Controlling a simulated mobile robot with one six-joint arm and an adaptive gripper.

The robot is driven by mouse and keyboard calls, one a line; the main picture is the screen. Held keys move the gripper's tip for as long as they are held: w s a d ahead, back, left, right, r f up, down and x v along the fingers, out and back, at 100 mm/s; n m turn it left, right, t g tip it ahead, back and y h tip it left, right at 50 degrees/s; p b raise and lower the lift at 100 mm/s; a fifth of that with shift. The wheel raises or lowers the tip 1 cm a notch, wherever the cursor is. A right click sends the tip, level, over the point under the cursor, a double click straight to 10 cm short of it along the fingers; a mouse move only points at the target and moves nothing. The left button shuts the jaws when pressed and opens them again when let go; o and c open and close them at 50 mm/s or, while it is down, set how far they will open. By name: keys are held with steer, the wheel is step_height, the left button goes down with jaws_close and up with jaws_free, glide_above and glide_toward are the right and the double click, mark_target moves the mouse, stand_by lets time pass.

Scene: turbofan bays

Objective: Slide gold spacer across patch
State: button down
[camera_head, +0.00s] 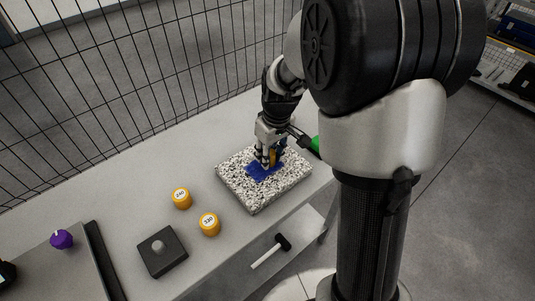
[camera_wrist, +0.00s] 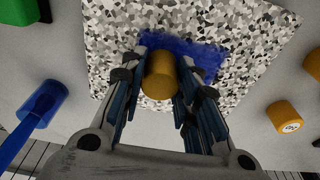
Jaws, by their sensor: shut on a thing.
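My gripper (camera_wrist: 161,82) is shut on a gold spacer (camera_wrist: 161,72), a small gold cylinder between the two fingers in the wrist view. In the head view my gripper (camera_head: 268,158) points down at the blue patch (camera_head: 262,173) on the speckled slab (camera_head: 240,196). The patch also shows in the wrist view (camera_wrist: 203,57), around and behind the spacer. The spacer is at the patch; whether it touches the surface I cannot tell. In the head view the fingers partly hide the spacer.
Two gold cylinders with white tops (camera_head: 181,198) (camera_head: 209,223) stand left of the slab. A dark block with a knob (camera_head: 162,251) and a purple knob (camera_head: 61,239) are farther left. A hammer (camera_head: 270,252) lies on a lower shelf. A wire fence runs behind the table.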

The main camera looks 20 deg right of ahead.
steer(key=shift+d, duration=0.15)
steer(key=shift+w+d, duration=0.25)
steer(key=shift+d, duration=0.45)
steer(key=shift+d, duration=0.1)
steer(key=c, duration=1.2)
jaws_free()
steer(key=shift+o, duration=0.2)
steer(key=o, duration=0.4)
